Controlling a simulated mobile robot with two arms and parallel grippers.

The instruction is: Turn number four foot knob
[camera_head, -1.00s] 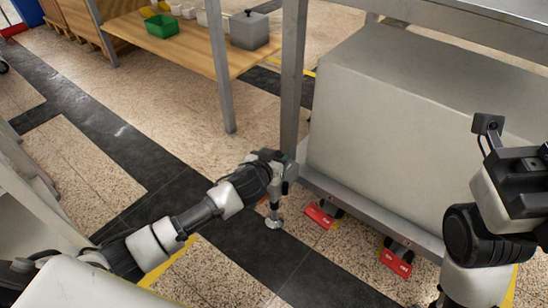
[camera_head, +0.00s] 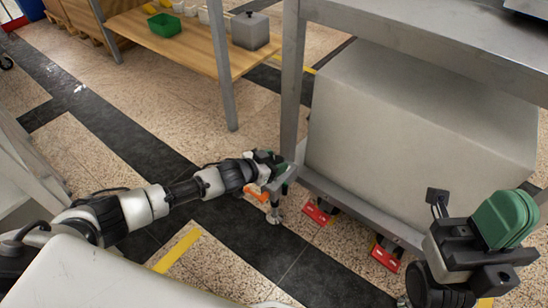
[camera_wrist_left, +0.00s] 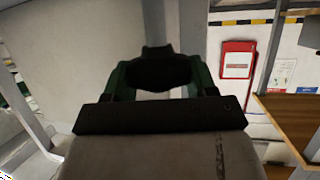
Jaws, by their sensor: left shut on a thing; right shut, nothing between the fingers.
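My left gripper (camera_head: 276,184) is low at the near left corner of the grey metal frame, by its post. In the left wrist view its green fingers are shut on a dark knob (camera_wrist_left: 158,68); no number is readable on it. Below the gripper in the head view, a round metal foot (camera_head: 273,217) stands on the dark floor strip. An orange part (camera_head: 256,195) shows beside the gripper. My right gripper (camera_head: 507,219), with green fingers, is at the right in front of the frame, shut and empty.
A large grey box (camera_head: 420,130) fills the frame. Red labelled pieces (camera_head: 317,214) (camera_head: 385,257) sit along its lower rail near the floor. A wooden bench (camera_head: 190,45) with a green bin (camera_head: 163,25) stands behind.

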